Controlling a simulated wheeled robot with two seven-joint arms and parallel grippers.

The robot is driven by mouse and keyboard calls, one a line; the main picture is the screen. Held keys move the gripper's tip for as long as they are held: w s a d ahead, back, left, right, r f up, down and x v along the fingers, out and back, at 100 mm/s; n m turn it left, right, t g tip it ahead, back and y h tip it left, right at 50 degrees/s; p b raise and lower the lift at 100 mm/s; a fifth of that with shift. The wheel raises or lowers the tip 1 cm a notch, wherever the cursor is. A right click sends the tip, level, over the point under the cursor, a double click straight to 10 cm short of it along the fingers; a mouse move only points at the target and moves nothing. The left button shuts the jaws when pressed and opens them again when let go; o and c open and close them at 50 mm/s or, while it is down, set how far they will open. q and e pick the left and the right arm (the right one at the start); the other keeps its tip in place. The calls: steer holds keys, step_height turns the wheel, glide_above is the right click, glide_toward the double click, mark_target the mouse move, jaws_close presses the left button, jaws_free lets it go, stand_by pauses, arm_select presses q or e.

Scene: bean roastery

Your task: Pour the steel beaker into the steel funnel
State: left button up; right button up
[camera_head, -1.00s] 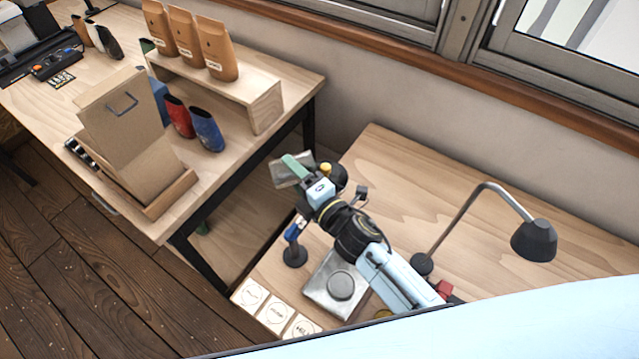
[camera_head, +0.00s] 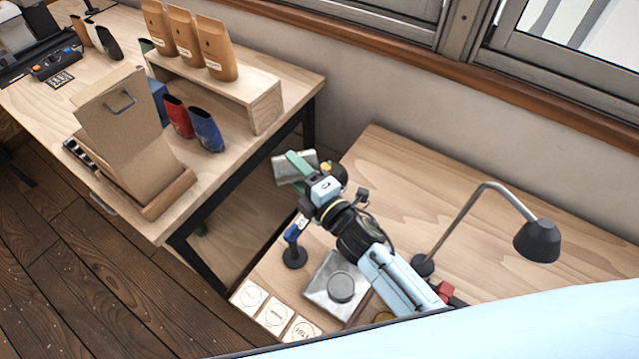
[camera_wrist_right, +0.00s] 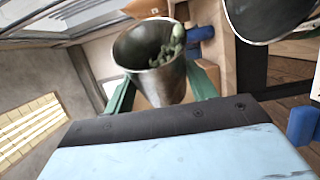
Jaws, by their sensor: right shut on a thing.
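My right gripper (camera_head: 299,161) is shut on the steel beaker (camera_head: 281,168), a shiny grey cup, in the head view. In the right wrist view the beaker (camera_wrist_right: 152,82) sits between my green fingers, with its open mouth in sight. Pale green beans (camera_wrist_right: 172,46) lie inside near its right rim. A second steel vessel, seemingly the steel funnel (camera_wrist_right: 265,18), is partly in view at the top right, apart from the beaker. I cannot make out the funnel in the head view, where my arm covers that area. My left gripper is not in view.
A small stand with a black base (camera_head: 293,257) and a steel scale (camera_head: 328,288) are near my right arm. A desk lamp (camera_head: 537,240) stands to the right. Labelled cards (camera_head: 274,312) lie at the front edge. Most of the back of this table (camera_head: 420,170) is clear.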

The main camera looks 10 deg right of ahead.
steer(key=shift+d+r+m+t+b, duration=0.35)
steer(key=shift+m+b, duration=0.2)
steer(key=shift+m, duration=0.45)
stand_by(1.1)
steer(key=shift+d+r+m+t+b, duration=0.25)
steer(key=shift+m+t+b, duration=0.1)
steer(key=shift+m, duration=0.4)
steer(key=shift+d+r+m+t+b, duration=0.15)
steer(key=shift+d+m+t+b, duration=0.15)
steer(key=shift+m, duration=0.45)
stand_by(2.9)
